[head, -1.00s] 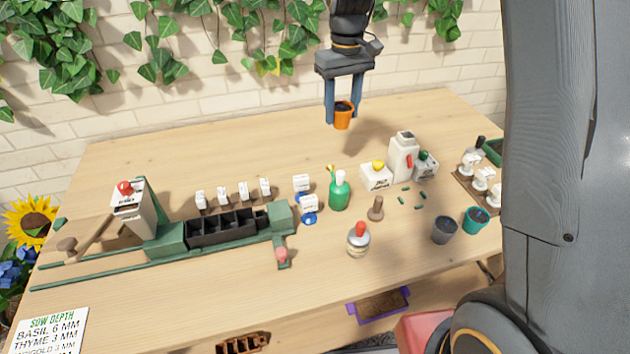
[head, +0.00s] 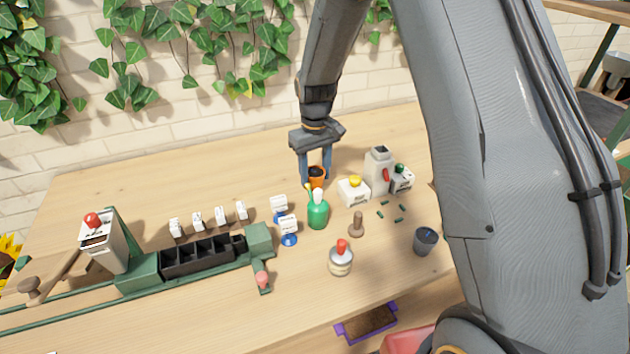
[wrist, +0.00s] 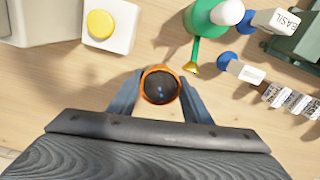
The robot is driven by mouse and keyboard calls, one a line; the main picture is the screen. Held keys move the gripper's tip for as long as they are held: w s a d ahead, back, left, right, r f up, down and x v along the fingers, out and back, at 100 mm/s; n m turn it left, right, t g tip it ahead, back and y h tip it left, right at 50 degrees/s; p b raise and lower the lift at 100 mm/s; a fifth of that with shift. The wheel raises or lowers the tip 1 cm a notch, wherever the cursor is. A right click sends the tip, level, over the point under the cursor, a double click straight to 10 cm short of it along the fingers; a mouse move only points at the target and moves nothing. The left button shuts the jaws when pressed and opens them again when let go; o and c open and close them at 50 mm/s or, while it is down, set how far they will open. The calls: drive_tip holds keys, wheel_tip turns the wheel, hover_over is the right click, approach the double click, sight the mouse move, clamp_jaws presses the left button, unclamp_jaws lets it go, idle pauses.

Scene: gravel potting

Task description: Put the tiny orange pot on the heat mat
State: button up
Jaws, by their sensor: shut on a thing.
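The tiny orange pot (head: 317,179) is filled with dark material and sits between the fingers of my gripper (head: 316,172), behind the green spray bottle. My gripper is shut on it. In the wrist view the pot (wrist: 160,86) is upright, seen from above, with the fingers (wrist: 160,94) at its two sides. Whether its base touches the table is hard to tell. I cannot make out the heat mat in these frames.
Close by stand the green bottle (head: 317,212), a white box with a yellow button (head: 353,191) and a grey-white dispenser (head: 379,172). Small label stands (head: 279,206) are to the left. A dark seed tray (head: 205,257) lies further left. The table behind the label stands is clear.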

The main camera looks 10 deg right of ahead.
sight(315, 182)
drive_tip(key=shift+f+p, duration=0.35)
drive_tip(key=shift+f, duration=1.15)
drive_tip(key=shift+f, duration=0.2)
drive_tip(key=o, duration=1.1)
drive_tip(key=shift+r, duration=0.1)
